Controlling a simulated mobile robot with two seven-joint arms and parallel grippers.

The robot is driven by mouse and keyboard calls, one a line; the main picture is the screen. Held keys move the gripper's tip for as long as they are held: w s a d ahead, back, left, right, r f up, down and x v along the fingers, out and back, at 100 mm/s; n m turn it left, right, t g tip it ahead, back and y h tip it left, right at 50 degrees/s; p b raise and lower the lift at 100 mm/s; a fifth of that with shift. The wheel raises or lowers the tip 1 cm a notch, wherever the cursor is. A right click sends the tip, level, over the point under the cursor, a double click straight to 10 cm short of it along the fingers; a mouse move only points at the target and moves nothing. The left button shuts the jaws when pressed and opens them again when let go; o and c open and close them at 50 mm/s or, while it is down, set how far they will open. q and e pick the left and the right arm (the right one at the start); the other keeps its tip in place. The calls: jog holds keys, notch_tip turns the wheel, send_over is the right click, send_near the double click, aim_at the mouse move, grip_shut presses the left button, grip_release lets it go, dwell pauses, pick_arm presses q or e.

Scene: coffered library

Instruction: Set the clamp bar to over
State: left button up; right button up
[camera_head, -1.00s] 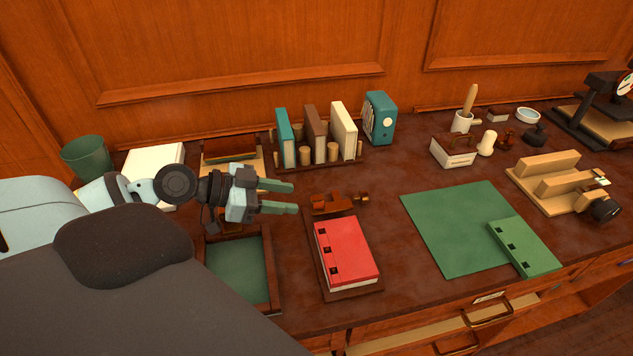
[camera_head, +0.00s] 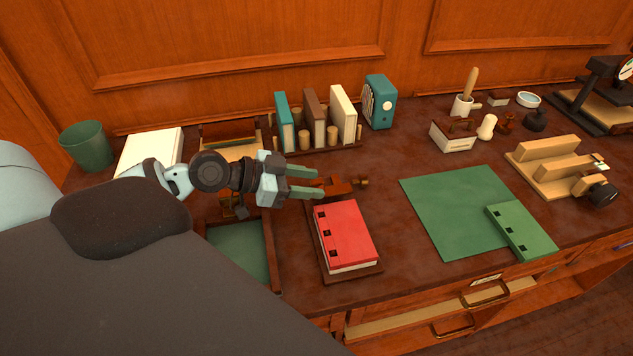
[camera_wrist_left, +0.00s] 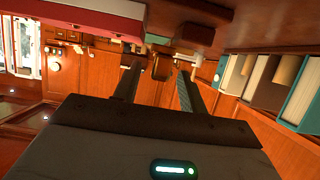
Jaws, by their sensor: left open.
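The brown wooden clamp bar (camera_head: 342,187) lies at the back end of a dark board (camera_head: 360,272), with a small knob at its right end. A red book (camera_head: 346,234) with dark square holes lies on that board, in front of the bar. My left gripper (camera_head: 319,182) is open, its two green fingers pointing right at the bar's left part. In the left wrist view, a brown block, likely part of the clamp bar (camera_wrist_left: 162,66), shows between and beyond the open fingers. I cannot tell whether they touch it. My right gripper is not in view.
Upright books in a rack (camera_head: 335,147) and a teal box (camera_head: 379,101) stand behind the bar. A green-lined tray (camera_head: 240,250) lies below my left wrist. A green mat (camera_head: 450,208) lies to the right, with bare desk between it and the red book.

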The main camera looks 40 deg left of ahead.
aim_at(331, 186)
pick_arm(q)
jog(key=shift+x, duration=1.15)
grip_shut()
